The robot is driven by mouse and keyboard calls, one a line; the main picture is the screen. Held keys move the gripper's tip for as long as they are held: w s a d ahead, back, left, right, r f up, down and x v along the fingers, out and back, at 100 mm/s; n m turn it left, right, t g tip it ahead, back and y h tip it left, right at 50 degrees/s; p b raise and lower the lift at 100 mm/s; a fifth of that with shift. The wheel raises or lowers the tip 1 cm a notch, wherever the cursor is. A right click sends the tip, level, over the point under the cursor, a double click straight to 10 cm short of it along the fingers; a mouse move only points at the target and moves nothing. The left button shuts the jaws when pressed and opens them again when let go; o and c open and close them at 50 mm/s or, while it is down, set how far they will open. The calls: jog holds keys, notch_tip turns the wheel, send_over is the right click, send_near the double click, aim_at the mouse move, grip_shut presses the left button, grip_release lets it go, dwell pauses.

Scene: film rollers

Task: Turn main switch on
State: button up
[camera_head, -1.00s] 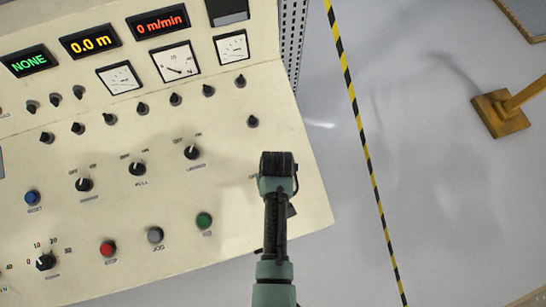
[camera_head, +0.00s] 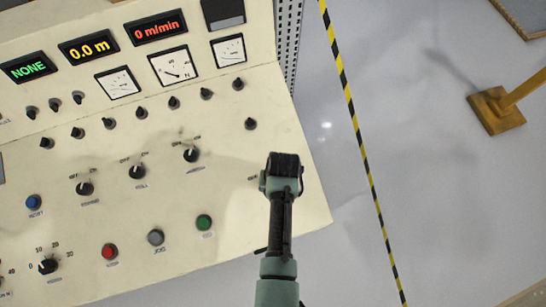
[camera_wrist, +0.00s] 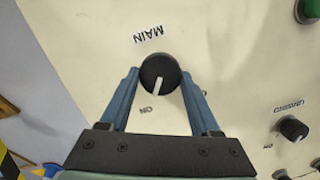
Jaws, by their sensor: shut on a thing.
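The main switch (camera_wrist: 159,74) is a round black knob with a white pointer line, on the cream panel (camera_wrist: 90,60). Its MAIN label (camera_wrist: 148,34) and ON label (camera_wrist: 146,110) appear upside down in the wrist view. The white pointer points down in that view, a little right of the ON label. My gripper (camera_wrist: 158,80) is shut on the knob, with one blue finger on each side. In the head view, my gripper (camera_head: 282,175) is at the panel's right part and hides the switch.
Other black knobs, such as one (camera_head: 191,155) to the left, and a green button (camera_head: 204,222) are near my arm. Displays and gauges (camera_head: 173,66) line the panel's back. A yellow-black floor stripe (camera_head: 352,115) and a yellow post base (camera_head: 496,110) lie to the right.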

jog(key=o, duration=1.4)
jog(key=shift+c, duration=0.2)
notch_tip(320, 180, up, 13)
jog(key=d, duration=0.1)
jog(key=shift+s+b, duration=0.4)
jog(key=shift+b, duration=0.05)
jog(key=shift+d, duration=0.1)
